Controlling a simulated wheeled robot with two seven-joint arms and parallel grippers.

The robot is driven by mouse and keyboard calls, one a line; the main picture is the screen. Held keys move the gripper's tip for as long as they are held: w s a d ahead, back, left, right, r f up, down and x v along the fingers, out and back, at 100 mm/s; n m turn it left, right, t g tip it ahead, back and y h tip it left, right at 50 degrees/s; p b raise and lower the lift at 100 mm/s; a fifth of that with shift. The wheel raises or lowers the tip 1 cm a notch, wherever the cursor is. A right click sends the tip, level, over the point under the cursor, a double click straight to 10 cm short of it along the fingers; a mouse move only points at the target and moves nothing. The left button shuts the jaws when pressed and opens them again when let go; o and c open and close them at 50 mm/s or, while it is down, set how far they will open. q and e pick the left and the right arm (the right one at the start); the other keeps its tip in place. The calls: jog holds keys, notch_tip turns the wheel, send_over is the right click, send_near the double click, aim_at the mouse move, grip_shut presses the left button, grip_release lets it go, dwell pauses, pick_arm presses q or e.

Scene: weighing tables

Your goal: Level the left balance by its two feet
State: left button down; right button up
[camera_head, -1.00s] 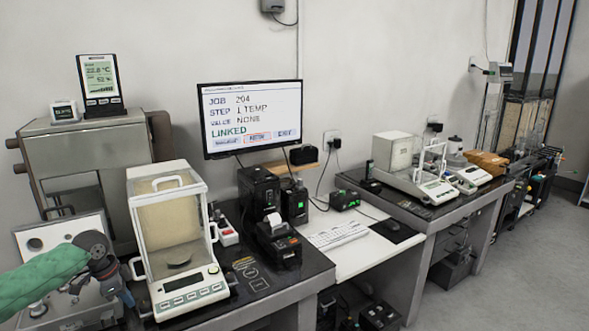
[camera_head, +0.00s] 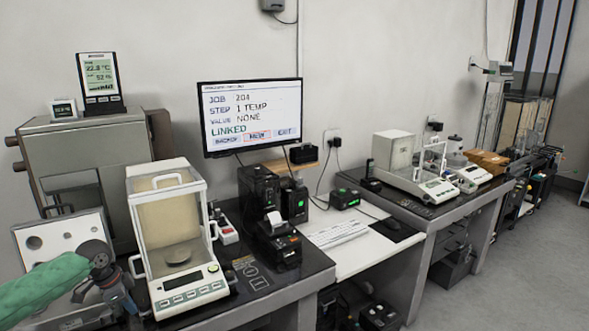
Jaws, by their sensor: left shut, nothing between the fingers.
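The left balance (camera_head: 187,285) stands on the dark table at the left, with a glass draft shield (camera_head: 165,215) around its round pan (camera_head: 178,254). Its front panel has a small display and a row of buttons. I cannot make out its two feet or a level bubble. My left gripper (camera_head: 129,303) is shut and empty, low beside the balance's front left corner. I cannot tell whether its fingertips touch the balance. The green-sleeved left arm comes in from the left edge. My right gripper is not in view.
A monitor (camera_head: 249,117) reads "LINKED". A black printer (camera_head: 279,246) stands right of the balance, with a keyboard (camera_head: 337,233) beyond it. A second balance (camera_head: 420,180) stands on the right table.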

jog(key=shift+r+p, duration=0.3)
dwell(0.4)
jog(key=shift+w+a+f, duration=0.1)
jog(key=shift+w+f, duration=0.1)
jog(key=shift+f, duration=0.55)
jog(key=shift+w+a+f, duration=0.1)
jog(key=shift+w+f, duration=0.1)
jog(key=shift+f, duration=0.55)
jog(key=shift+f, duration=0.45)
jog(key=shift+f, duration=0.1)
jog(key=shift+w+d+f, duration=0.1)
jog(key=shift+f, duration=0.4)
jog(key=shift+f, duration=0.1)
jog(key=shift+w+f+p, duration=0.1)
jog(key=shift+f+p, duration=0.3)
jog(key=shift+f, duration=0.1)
